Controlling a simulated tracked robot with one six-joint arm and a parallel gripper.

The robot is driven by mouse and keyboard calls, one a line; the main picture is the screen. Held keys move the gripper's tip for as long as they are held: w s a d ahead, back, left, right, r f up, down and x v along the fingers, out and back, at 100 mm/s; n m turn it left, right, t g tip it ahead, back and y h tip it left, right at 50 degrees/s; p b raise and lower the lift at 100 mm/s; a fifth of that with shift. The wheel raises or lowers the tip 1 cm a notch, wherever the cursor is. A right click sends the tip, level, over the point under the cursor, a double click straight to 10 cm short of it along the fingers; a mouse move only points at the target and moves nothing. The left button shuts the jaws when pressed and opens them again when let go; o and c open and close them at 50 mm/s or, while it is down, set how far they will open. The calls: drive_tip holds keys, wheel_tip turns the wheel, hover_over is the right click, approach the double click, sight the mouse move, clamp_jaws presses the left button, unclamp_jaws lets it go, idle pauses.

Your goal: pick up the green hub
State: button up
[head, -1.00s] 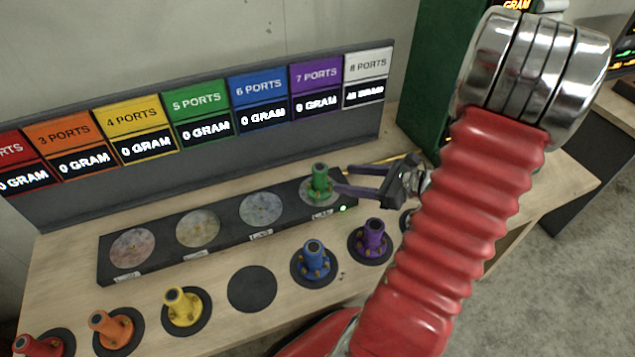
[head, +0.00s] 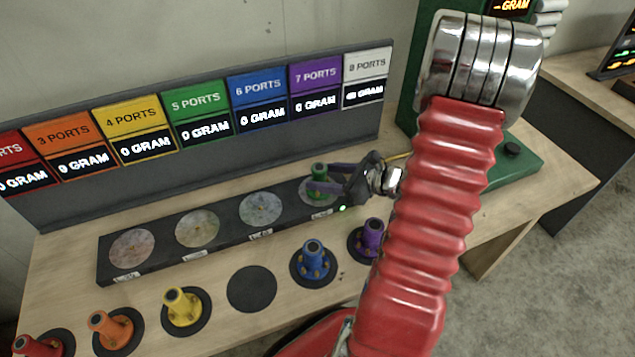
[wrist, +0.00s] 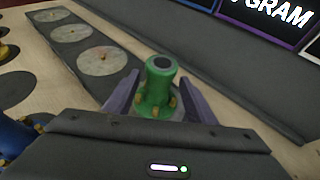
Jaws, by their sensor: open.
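The green hub (head: 319,172) stands upright on the rightmost round plate (head: 308,197) of the dark four-plate strip (head: 228,249). My gripper (head: 312,179) reaches in from the right with its purple fingers open around the hub. In the head view the near finger covers part of the hub. In the wrist view the green hub (wrist: 157,88) stands between the two open fingers (wrist: 157,101), one on each side. I cannot tell whether either finger touches it.
Blue (head: 314,262) and purple (head: 372,238) hubs stand on dark discs in front of the strip. Yellow (head: 184,308), orange (head: 111,329) and red (head: 37,346) hubs stand further left. An empty dark disc (head: 252,289) lies between yellow and blue. A labelled panel (head: 200,165) rises behind.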

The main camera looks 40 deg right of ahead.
drive_tip(key=shift+w, duration=0.1)
drive_tip(key=shift+x, duration=2.55)
drive_tip(key=shift+a+r, duration=0.1)
drive_tip(key=shift+r, duration=0.05)
drive_tip(key=shift+c, duration=0.5)
clamp_jaws()
